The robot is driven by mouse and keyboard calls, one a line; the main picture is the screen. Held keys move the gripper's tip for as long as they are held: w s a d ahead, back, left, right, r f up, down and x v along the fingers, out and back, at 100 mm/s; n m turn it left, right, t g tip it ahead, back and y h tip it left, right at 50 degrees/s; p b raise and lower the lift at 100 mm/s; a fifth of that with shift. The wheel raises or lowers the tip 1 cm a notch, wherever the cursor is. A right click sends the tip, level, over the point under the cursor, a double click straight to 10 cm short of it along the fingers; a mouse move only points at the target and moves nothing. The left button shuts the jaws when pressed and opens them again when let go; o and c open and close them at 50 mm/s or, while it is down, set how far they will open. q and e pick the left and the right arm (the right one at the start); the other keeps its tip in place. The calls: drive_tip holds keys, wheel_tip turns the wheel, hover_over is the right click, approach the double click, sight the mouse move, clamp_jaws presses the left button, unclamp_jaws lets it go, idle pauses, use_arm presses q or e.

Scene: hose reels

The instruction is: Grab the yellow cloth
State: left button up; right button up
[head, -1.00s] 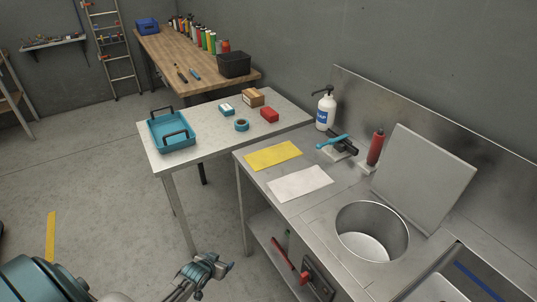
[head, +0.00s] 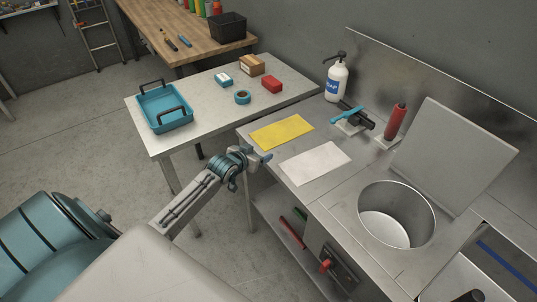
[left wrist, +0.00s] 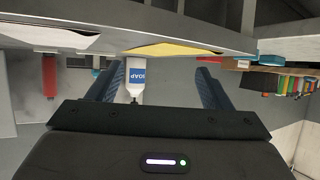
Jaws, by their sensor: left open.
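The yellow cloth (head: 282,132) lies flat on the steel counter (head: 318,187), near its left edge. It also shows edge-on as a thin yellow strip in the left wrist view (left wrist: 172,50), which is upside down. A white cloth (head: 316,163) lies just in front of it. My left gripper (head: 262,157) is beside the counter's left edge, short of the yellow cloth and apart from it. Its two fingers (left wrist: 160,85) are spread in the left wrist view, with nothing between them. My right gripper is not in view.
A round basin (head: 397,215) is to the right. A side table (head: 205,118) holds a blue tray (head: 165,108), tape and small boxes.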

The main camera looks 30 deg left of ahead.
sight(261, 151)
use_arm(q)
drive_tip(key=b+x, duration=0.2)
drive_tip(key=x, duration=0.1)
drive_tip(key=shift+w+a+f, duration=0.2)
drive_tip(key=shift+w+f, duration=0.05)
drive_tip(key=shift+f, duration=0.05)
drive_tip(key=shift+w+f+b, duration=0.1)
drive_tip(key=shift+w+b, duration=0.25)
drive_tip(key=shift+b, duration=0.05)
drive_tip(key=shift+w+f, duration=0.2)
drive_tip(key=shift+w, duration=0.35)
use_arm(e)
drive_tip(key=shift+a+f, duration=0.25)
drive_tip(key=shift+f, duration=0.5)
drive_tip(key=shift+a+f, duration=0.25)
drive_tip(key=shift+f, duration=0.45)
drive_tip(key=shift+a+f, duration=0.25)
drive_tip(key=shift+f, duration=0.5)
use_arm(q)
drive_tip(key=shift+w+f+b, duration=0.1)
drive_tip(key=shift+b, duration=0.3)
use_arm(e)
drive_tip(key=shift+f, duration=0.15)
use_arm(q)
clamp_jaws()
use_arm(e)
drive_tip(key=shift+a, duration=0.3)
